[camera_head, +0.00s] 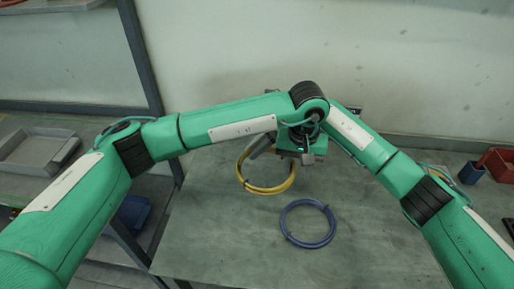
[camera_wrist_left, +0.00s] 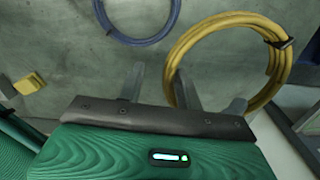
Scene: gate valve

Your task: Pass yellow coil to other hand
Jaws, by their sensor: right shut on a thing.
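The yellow coil (camera_head: 266,190) hangs tilted below the meeting point of my arms in the head view. My right gripper (camera_head: 261,147) is shut on the coil near its top, partly hidden by the arms. My left gripper (camera_head: 303,157) is close on its right, beside the coil's right side; its fingers are hard to see there. In the left wrist view the left gripper (camera_wrist_left: 160,88) has its two fingers apart. The left side of the yellow coil (camera_wrist_left: 187,46) runs down to the right-hand finger; whether it lies between the fingers is unclear.
A blue coil (camera_head: 308,224) lies flat on the grey table (camera_head: 210,235), and shows in the left wrist view (camera_wrist_left: 140,38). A grey tray (camera_head: 38,150) is at the left. A blue cup (camera_head: 471,173) and a red bin (camera_head: 499,163) are at the right. The table front is clear.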

